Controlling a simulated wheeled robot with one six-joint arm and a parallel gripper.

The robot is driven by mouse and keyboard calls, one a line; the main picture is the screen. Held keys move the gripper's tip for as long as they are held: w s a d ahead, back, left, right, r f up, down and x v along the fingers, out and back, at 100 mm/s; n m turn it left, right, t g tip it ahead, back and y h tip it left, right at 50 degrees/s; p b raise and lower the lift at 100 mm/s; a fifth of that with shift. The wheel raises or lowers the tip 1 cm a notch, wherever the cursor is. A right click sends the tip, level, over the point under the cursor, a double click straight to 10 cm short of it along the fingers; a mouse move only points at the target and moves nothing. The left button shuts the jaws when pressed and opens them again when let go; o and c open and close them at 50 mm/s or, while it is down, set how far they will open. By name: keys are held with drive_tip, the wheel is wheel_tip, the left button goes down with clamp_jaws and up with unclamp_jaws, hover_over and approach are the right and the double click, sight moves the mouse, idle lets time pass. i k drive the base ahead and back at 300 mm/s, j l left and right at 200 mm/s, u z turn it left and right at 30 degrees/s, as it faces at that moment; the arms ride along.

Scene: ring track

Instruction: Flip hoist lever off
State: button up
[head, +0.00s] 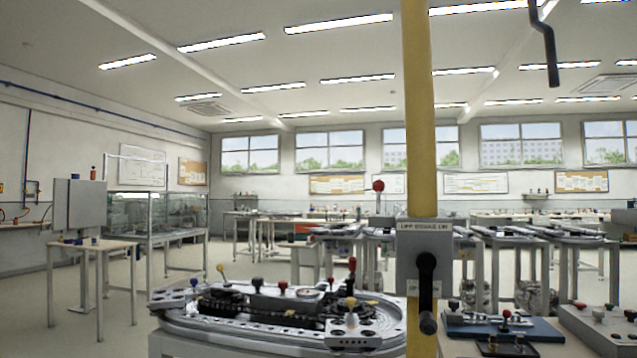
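A grey box (408,262) with a small, hard-to-read label plate is fixed to a yellow post (419,120) right of centre. A black lever (427,290) on the front of the box points down, its rounded grip at the lower end. I cannot tell for sure that this is the hoist lever. A red ball knob (378,186) stands on a thin stem just left of the post. My gripper is not in view, and nothing is seen touching the lever.
A ring track table (180,300) with several coloured knobs stands in front, left of the post. A blue tray (500,327) lies at lower right. A dark bent bar (545,45) hangs at top right. Open floor (190,290) shows at left.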

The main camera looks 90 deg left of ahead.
sight(378, 185)
drive_tip(key=j+u, duration=0.15)
drive_tip(key=u, duration=1.65)
drive_tip(key=i+j+u, duration=0.1)
drive_tip(key=i+j, duration=0.15)
drive_tip(key=j, duration=0.2)
drive_tip(key=i+j+u, duration=0.1)
drive_tip(key=i+j, duration=0.15)
drive_tip(key=j, duration=0.2)
drive_tip(key=i+j, duration=0.25)
drive_tip(key=j, duration=0.15)
drive_tip(key=j+z, duration=0.4)
drive_tip(key=j, duration=0.4)
